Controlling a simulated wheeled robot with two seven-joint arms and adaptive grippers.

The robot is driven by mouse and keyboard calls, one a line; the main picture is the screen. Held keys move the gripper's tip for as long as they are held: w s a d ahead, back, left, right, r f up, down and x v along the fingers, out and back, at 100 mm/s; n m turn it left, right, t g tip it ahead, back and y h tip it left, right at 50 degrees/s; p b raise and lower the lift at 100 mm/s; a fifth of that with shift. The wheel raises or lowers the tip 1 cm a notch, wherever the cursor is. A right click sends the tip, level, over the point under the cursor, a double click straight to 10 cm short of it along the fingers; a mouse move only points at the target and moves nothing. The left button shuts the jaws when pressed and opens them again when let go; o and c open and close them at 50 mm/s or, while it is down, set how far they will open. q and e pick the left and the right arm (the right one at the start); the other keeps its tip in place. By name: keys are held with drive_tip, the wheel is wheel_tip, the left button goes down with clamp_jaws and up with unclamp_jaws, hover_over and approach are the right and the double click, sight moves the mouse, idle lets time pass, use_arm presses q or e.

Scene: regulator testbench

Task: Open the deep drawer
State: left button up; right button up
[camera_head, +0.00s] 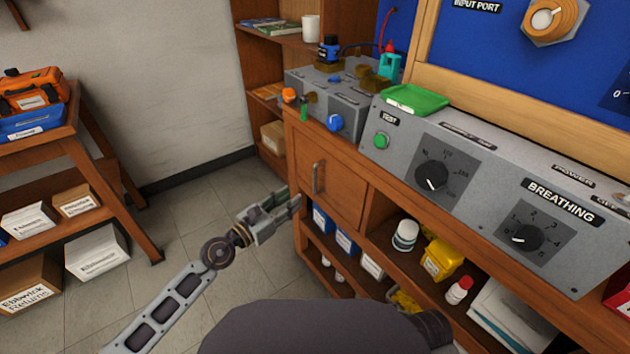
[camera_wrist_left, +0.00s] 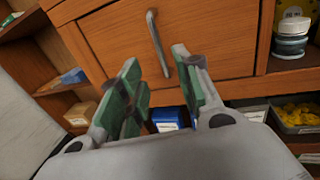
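The wooden drawer (camera_head: 338,186) is shut, set in the bench below the grey test panel. Its upright metal handle (camera_head: 316,178) is on the left part of its front. In the left wrist view the drawer front (camera_wrist_left: 208,42) fills the upper middle, with the handle (camera_wrist_left: 158,42) running up from between the fingers. My left gripper (camera_head: 290,203) is open and empty, just in front of the drawer and below the handle. Its green-padded fingers (camera_wrist_left: 160,85) are spread apart in the left wrist view, and the handle appears beyond them. My right gripper is not in view.
A wooden rack (camera_head: 75,148) with boxes stands at left. The floor (camera_head: 190,215) between them is clear.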

sight(314, 183)
use_arm(q)
drive_tip(key=shift+b+x, duration=0.45)
drive_tip(key=shift+x, duration=5.1)
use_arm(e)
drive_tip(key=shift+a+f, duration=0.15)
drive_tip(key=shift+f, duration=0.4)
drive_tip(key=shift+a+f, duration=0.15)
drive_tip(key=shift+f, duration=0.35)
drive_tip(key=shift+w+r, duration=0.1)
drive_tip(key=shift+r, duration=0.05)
use_arm(q)
clamp_jaws()
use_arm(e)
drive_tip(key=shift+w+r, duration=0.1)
